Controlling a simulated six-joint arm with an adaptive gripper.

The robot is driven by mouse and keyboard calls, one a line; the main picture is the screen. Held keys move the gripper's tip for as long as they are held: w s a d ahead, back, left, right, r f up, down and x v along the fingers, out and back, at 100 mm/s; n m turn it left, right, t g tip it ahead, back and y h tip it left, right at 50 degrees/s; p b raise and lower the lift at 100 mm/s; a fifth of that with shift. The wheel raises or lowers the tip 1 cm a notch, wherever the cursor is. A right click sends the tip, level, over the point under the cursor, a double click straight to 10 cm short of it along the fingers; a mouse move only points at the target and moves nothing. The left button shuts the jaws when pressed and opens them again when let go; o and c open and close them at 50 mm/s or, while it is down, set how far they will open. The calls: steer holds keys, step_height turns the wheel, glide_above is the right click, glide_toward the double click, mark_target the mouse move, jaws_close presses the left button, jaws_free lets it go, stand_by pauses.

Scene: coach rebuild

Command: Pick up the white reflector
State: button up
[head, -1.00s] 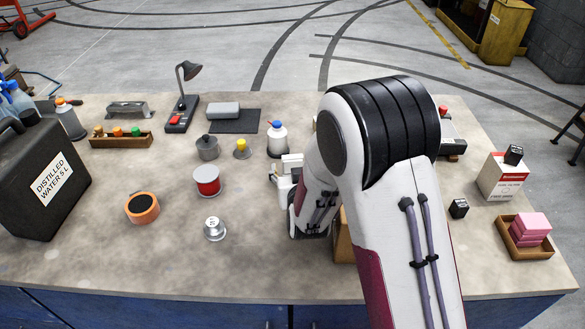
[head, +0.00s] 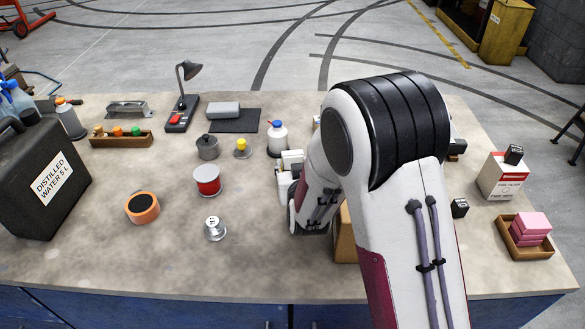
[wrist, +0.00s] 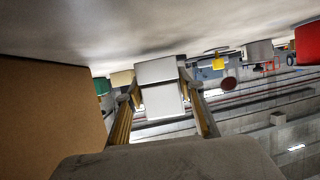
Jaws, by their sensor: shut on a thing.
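The white reflector (wrist: 160,71) shows as a pale, box-like piece in the wrist view, between the two fingers of my gripper (wrist: 160,88). The gripper is shut on it. A second pale face (wrist: 162,100) sits just below it in that view; I cannot tell if it is the same piece. My arm hides most of the gripper there.
A white bottle with a blue cap (head: 278,140) stands close behind the gripper. A red-banded tin (head: 206,181), a silver knob (head: 214,229) and an orange roll (head: 142,207) lie to the left. A brown box (wrist: 50,115) is close beside the gripper.

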mark_target(292, 153)
steer(key=shift+r, duration=4.4)
